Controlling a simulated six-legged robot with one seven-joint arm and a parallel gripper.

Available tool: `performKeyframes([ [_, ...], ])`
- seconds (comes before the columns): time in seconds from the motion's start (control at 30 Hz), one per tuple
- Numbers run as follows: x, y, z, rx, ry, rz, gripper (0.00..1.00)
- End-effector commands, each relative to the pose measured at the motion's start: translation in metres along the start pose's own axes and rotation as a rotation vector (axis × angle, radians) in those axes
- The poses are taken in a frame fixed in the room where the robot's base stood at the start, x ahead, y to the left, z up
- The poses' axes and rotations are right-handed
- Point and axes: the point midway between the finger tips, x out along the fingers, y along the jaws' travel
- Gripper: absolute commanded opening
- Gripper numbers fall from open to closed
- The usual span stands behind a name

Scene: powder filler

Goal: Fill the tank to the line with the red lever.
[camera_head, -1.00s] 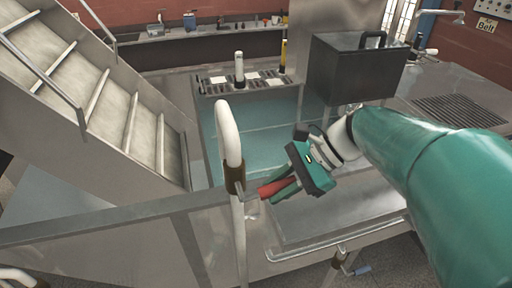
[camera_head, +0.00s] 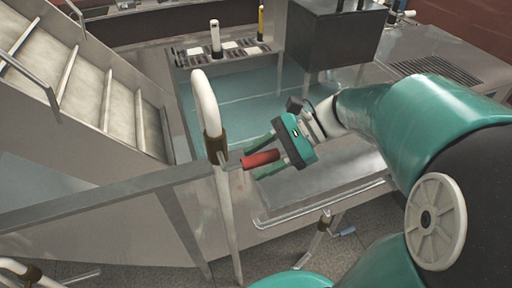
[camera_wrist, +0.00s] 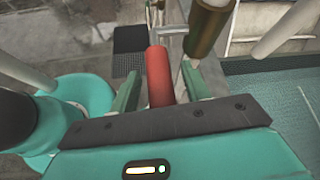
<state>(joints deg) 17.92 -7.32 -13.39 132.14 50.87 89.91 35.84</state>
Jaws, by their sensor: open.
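The red lever (camera_head: 261,159) sticks out to the right from a brown valve collar (camera_head: 216,148) on a white upright pipe (camera_head: 207,105). My gripper (camera_head: 262,156) is open, with its fingers on either side of the lever. The lever also shows in the wrist view (camera_wrist: 159,76), between the two green fingers, with a gap on each side. The tank (camera_head: 240,100) behind the pipe holds blue-green liquid. I cannot make out a fill line in these views.
Metal stairs (camera_head: 95,85) rise on the left. A dark metal box (camera_head: 335,35) stands at the tank's back right. A metal rail (camera_head: 110,197) runs up to the pipe. A second valve (camera_head: 325,222) with a blue handle (camera_head: 343,232) sits low in front.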

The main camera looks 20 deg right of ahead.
Motion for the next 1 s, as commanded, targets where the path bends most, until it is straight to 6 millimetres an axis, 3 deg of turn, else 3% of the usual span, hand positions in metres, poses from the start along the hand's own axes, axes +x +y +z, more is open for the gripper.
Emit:
performKeyframes([
  [0.23, -0.021, -0.001, 0.000, -0.001, 0.001, -0.003, 0.47],
  [0.7, -0.119, 0.000, -0.001, 0.001, 0.001, -0.002, 0.47],
  [1.0, -0.139, 0.000, 0.000, 0.001, 0.000, 0.000, 0.47],
])
